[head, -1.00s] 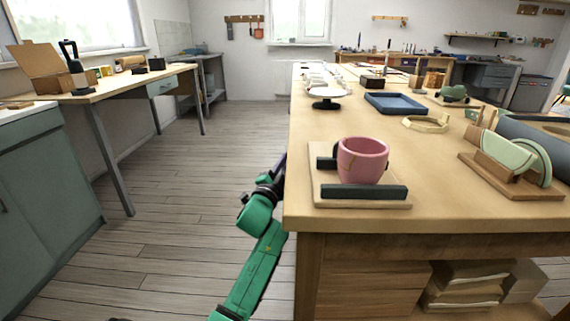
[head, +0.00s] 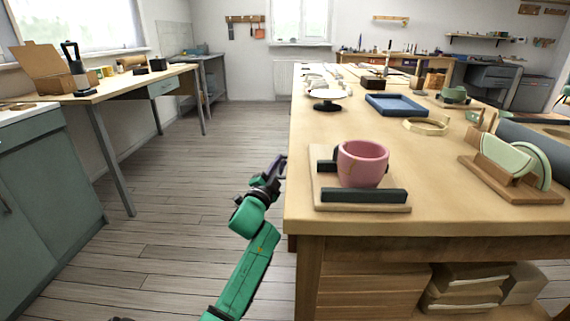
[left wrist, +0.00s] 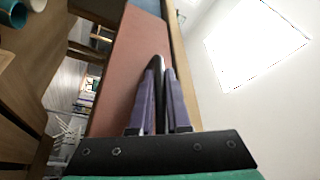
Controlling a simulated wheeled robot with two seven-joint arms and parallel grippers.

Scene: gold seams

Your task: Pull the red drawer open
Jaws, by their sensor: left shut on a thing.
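In the left wrist view, the red drawer (left wrist: 130,62) shows as a long reddish front panel. Its dark handle (left wrist: 158,62) stands out from the panel. My left gripper (left wrist: 160,80) has its purple fingers on either side of this handle and is shut on it. In the head view my left gripper (head: 279,166) is beside the left edge of the big workbench (head: 450,215). The drawer does not show in the head view, and how far open it is cannot be told. My right gripper is out of view.
A pink cup (head: 362,163) stands on a wooden board with dark bars at the bench's near left corner. A stand with green pieces (head: 500,155) is to the right. Open wooden floor (head: 190,180) lies left of the bench.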

